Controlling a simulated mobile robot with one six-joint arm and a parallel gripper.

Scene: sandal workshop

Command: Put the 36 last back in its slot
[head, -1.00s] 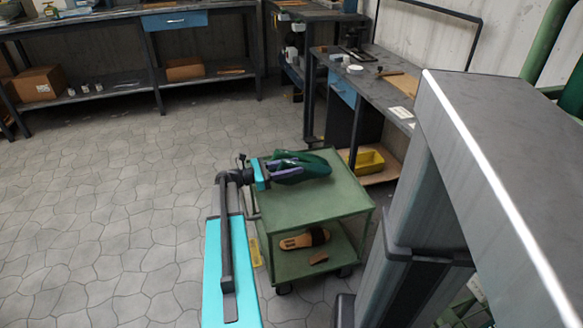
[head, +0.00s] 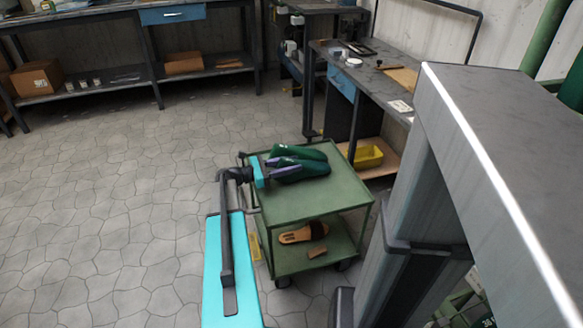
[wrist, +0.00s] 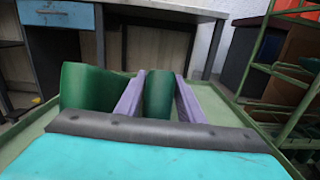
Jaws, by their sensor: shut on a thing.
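My gripper (head: 283,168) is over the top of a green cart (head: 318,203), at its far left part. Its purple fingers are shut on a dark green last (head: 308,171), which also shows between them in the wrist view (wrist: 158,95). A second green last (head: 303,152) lies beside it on the far side; it is left of the fingers in the wrist view (wrist: 88,88). I cannot read a size on either last, nor tell whether the held one touches the cart top. The turquoise gripper body hides the near ends. No slot is clearly visible.
The cart's lower shelf holds a sandal (head: 303,233) and a small brown piece (head: 317,252). A workbench (head: 378,82) stands behind, with a yellow bin (head: 368,157) below. A green rack (wrist: 285,75) is at right in the wrist view. Floor at left is clear.

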